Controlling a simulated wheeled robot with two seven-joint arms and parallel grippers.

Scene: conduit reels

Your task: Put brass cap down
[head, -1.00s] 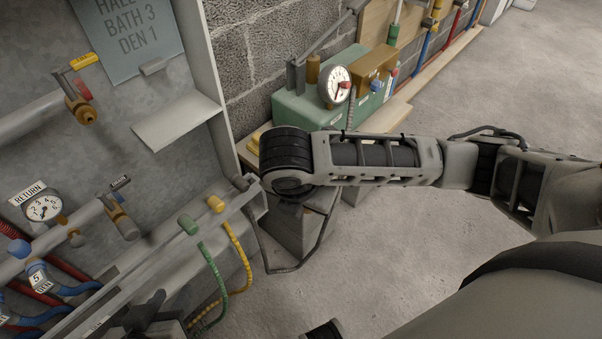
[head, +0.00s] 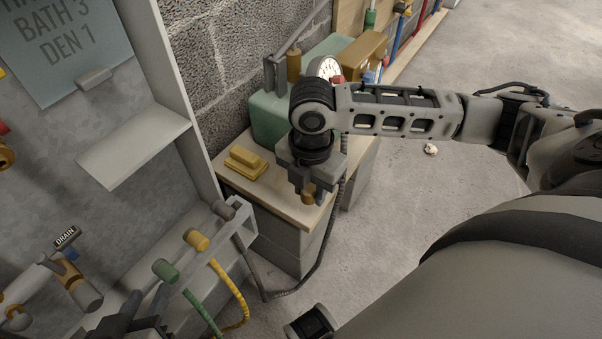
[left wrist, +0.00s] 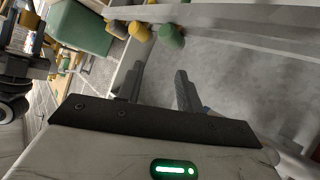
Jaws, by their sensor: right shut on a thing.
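The brass cap (head: 308,193) is a small gold-brown cylinder between the fingers of my right gripper (head: 313,192), partly hidden by them. My right gripper points down, shut on the cap, over the front right part of the wooden bench top (head: 285,208). I cannot tell whether the cap touches the wood. My left gripper (head: 132,322) is at the bottom left of the head view, beside the rail with coloured plugs. In the left wrist view my left gripper (left wrist: 160,88) has its two fingers apart with nothing between them.
A yellow block (head: 246,163) lies on the bench left of my right gripper. A green pump box (head: 268,122) with a gauge (head: 325,69) stands behind. A dark hose hangs at the bench's front. Green (head: 166,270) and yellow (head: 197,240) plugs sit on the rail.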

